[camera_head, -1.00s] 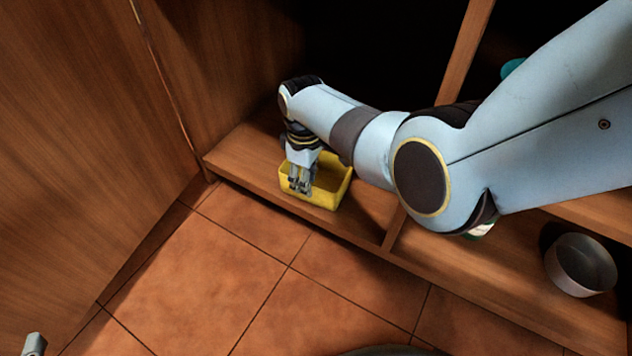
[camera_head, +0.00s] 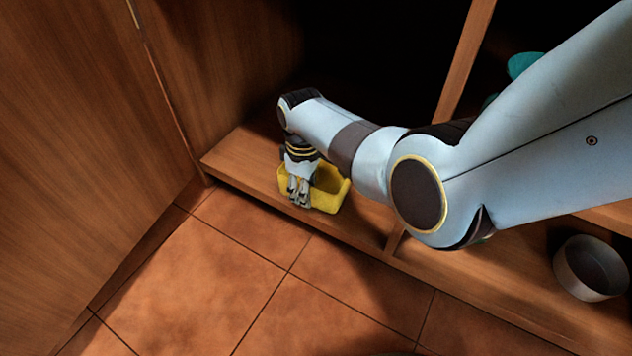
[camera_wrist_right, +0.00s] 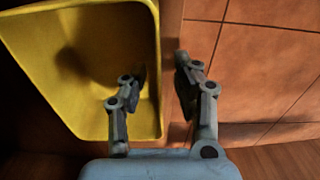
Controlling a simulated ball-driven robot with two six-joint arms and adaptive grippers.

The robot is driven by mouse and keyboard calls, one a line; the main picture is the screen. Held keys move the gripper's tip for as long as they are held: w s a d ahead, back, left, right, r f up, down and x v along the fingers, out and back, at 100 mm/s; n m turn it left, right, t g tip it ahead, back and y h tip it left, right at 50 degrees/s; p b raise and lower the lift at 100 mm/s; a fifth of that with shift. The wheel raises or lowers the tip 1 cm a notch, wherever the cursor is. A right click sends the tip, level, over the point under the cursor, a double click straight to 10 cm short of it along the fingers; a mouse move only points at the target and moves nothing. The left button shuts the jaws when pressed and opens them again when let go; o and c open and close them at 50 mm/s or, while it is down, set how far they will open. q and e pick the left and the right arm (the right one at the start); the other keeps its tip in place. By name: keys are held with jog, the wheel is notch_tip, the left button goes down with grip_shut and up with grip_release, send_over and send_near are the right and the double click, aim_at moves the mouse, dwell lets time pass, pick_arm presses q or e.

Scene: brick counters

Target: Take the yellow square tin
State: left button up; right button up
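The yellow square tin (camera_head: 330,200) is an open-topped box on the low wooden cabinet shelf, near its front edge. In the right wrist view, the tin (camera_wrist_right: 110,35) fills the upper left, with its inside empty. My right gripper (camera_head: 300,194) reaches down at the tin's near left side. In the wrist view, my right gripper (camera_wrist_right: 161,78) is open, with one finger inside the tin and the other outside, so its wall lies between them. A gap shows between the wall and the outer finger. My left gripper is out of view.
A grey round pot (camera_head: 590,268) stands on the shelf at the right. A teal object (camera_head: 524,64) is partly hidden behind my arm. A wooden upright (camera_head: 464,70) divides the cabinet. A wooden panel (camera_head: 80,150) stands left, and the tiled floor (camera_head: 230,265) in front is clear.

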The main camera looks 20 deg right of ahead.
jog(key=shift+c, duration=0.3)
grip_shut()
jog(key=shift+r, duration=0.1)
